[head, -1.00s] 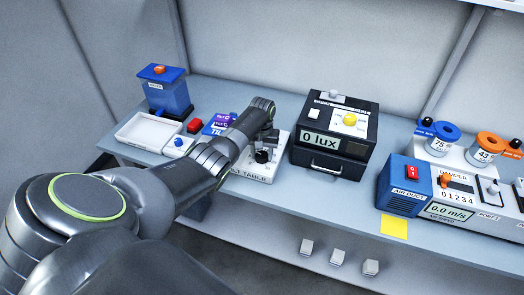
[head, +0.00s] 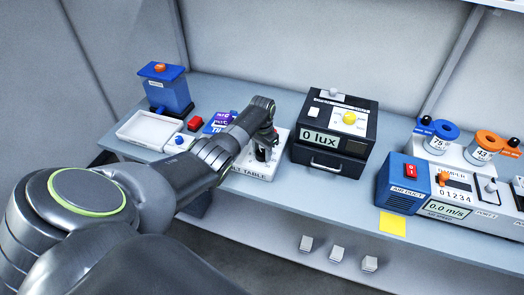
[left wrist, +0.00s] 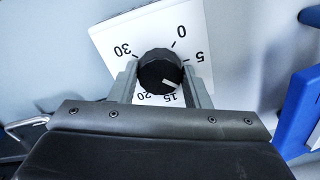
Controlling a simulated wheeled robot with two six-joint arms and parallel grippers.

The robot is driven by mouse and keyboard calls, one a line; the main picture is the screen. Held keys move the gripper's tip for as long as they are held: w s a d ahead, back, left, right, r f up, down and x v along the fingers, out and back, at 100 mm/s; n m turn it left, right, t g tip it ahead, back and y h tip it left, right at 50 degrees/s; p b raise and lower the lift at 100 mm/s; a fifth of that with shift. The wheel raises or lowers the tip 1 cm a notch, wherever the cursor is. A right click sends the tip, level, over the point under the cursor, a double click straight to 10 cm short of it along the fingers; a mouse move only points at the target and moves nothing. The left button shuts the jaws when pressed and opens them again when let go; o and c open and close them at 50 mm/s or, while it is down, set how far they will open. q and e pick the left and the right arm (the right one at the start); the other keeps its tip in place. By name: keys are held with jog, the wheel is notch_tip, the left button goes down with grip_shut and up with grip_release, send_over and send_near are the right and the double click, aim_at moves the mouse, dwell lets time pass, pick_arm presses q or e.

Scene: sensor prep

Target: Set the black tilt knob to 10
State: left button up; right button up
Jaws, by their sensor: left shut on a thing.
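The black tilt knob (left wrist: 159,70) sits on a white dial plate (left wrist: 118,36) in the left wrist view. The plate shows 0, 5, 15, 20 and 30; the place between 5 and 15 is hidden by a finger. The knob's white mark points to the lower right, between 5 and 15, nearer 15. My left gripper (left wrist: 160,72) is shut on the knob, one finger on each side. In the head view my left gripper (head: 265,142) reaches down over the tilt table (head: 257,174), largely hiding the knob. My right gripper is not in view.
A black lux box (head: 333,133) with a handle stands just right of the tilt table. To the left are a red button (head: 195,124), a white tray (head: 148,130) and a blue container (head: 166,90). An air duct unit (head: 403,184) stands farther right.

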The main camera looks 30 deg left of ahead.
aim_at(262, 152)
pick_arm(q)
jog(key=shift+w+r, duration=0.1)
jog(key=o, duration=1)
jog(key=shift+r, duration=0.5)
notch_tip(262, 152, up, 16)
jog(key=b, duration=0.2)
jog(key=shift+r, duration=0.15)
